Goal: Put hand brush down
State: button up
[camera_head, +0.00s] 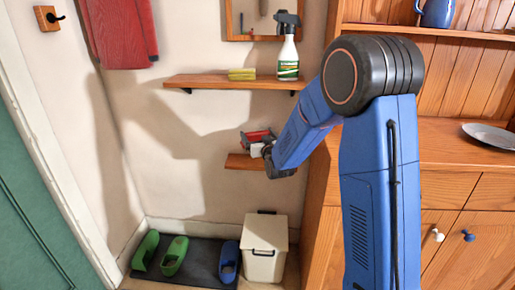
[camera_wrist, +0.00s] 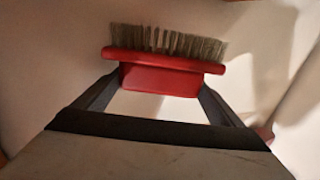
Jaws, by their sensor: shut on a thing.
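The hand brush is red with pale grey bristles. In the wrist view the hand brush (camera_wrist: 165,65) sits between the two fingers of my gripper (camera_wrist: 160,92), which is shut on its red body. Its bristles point to the top of that view. In the head view the hand brush (camera_head: 257,135) shows as a small red shape at my gripper (camera_head: 262,148), just above the small lower wooden shelf (camera_head: 240,162). I cannot tell whether the brush touches this shelf. My arm hides the right part of the shelf.
A longer shelf (camera_head: 215,82) above holds a yellow-green sponge (camera_head: 242,74) and a spray bottle (camera_head: 288,55). A wooden cabinet (camera_head: 455,185) stands at right. Below are a white bin (camera_head: 265,240) and green and blue shoes on a dark mat (camera_head: 203,262). A red cloth (camera_head: 120,30) hangs at left.

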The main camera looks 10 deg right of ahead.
notch_tip(320, 180, down, 6)
jog(key=shift+r, duration=0.1)
jog(key=shift+w+f, duration=0.1)
jog(key=shift+f, duration=0.1)
jog(key=shift+f, duration=0.1)
dwell(0.3)
jog(key=o, duration=1)
jog(key=s, duration=0.8)
jog(key=s+d, duration=0.1)
jog(key=s, duration=0.3)
